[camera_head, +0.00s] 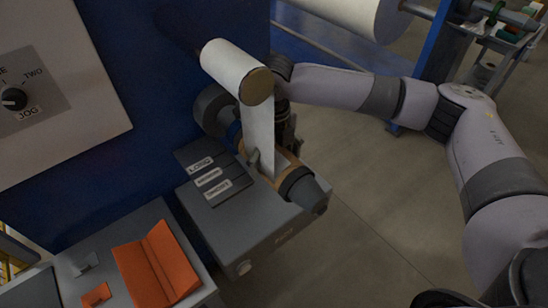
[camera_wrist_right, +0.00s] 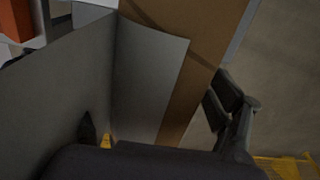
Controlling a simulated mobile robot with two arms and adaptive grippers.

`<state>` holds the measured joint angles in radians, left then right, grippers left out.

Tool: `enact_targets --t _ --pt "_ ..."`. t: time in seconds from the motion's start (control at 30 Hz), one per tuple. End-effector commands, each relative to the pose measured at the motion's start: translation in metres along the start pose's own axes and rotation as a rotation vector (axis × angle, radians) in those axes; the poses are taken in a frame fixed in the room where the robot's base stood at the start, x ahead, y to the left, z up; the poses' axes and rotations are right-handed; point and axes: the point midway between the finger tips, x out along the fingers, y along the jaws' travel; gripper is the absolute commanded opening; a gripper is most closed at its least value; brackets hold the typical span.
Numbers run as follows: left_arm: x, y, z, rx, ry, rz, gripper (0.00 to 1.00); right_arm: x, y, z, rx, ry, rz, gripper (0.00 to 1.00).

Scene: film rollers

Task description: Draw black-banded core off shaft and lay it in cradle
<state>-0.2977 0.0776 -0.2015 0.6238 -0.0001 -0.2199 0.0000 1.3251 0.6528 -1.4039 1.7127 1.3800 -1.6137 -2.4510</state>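The brown core (camera_head: 268,178) sits on the lower shaft, with a black band (camera_head: 294,179) near its outer end. The shaft's dark tapered tip (camera_head: 312,196) sticks out beyond it. White web (camera_head: 260,128) hangs from the roll above to the core. In the right wrist view the core (camera_wrist_right: 200,75) is large, with white web (camera_wrist_right: 147,80) against it. My right gripper (camera_head: 276,154) comes in from behind, its fingers apart on either side of the core; firm contact does not show. The orange V-shaped cradle (camera_head: 157,262) is empty at lower left. My left gripper is out of view.
The white roll (camera_head: 232,68) overhangs the core and partly hides my right gripper. A grey housing (camera_head: 262,232) with label plates (camera_head: 211,178) lies below the shaft. A small orange block (camera_head: 96,295) is beside the cradle. Open floor (camera_head: 385,215) lies to the right.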

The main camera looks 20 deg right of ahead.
Motion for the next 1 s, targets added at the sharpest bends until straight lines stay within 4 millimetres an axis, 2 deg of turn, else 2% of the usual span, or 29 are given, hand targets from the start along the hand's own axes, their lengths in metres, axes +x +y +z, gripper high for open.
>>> enact_targets --t 0.07,0.7,1.0 --pt "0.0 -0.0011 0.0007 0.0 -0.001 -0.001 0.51 -0.0001 0.0 0.0 0.0 0.0 0.0 0.78" --pt "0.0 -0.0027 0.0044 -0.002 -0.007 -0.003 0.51 -0.0004 0.0001 0.0001 0.0 0.0 0.0 0.35" --pt "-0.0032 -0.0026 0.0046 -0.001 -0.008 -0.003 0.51 -0.0021 0.0002 0.0003 0.0 -0.001 0.001 0.34"
